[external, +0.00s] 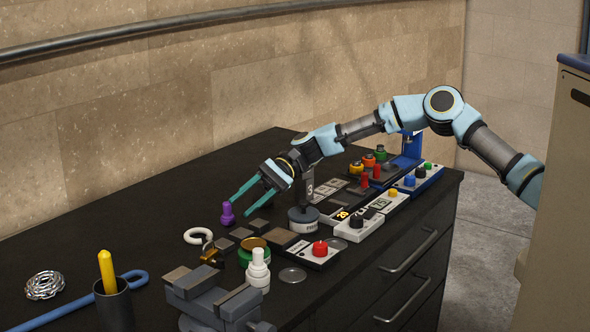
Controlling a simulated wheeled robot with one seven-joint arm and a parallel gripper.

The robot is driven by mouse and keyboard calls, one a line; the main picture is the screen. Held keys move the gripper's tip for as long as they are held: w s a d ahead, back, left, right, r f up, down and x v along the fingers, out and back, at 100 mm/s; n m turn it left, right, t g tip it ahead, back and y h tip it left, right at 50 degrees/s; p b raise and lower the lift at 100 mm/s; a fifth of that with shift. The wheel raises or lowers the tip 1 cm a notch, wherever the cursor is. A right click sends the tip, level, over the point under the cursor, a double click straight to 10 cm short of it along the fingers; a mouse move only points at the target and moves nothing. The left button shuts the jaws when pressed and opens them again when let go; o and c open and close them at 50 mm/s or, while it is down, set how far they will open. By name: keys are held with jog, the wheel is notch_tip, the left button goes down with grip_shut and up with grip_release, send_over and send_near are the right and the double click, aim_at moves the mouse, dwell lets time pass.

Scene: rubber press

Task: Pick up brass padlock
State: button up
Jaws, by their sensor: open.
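The brass padlock (210,255) appears as a small gold-brown piece on the dark worktop, behind the grey vise and left of a green jar with a gold top. It is small, and its lower part is partly hidden. My gripper (240,207) has two teal fingers, spread apart and empty. It hangs above the worktop, up and to the right of the padlock, clear of it. The fingertips point down and left, close to a purple piece (227,213) in the picture.
The grey vise (215,294) and a white bottle-like piece (258,270) stand in front of the padlock. A white ring (198,236) lies behind it. The green jar (246,259) is close by. A dark cup (114,304) stands front left; control boxes crowd the right.

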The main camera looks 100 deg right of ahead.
aim_at(211, 241)
jog(key=p+x, duration=0.1)
jog(key=x, duration=0.2)
jog(key=f+p+x, duration=0.1)
jog(key=x, duration=0.2)
jog(key=shift+s+f, duration=0.15)
jog(key=p+x, duration=0.2)
jog(key=x, duration=0.2)
jog(key=shift+a+f, duration=0.15)
jog(key=shift+f, duration=0.05)
jog(key=shift+a+f, duration=0.15)
jog(key=shift+f, duration=0.05)
jog(key=shift+c, duration=0.2)
grip_shut()
dwell(0.8)
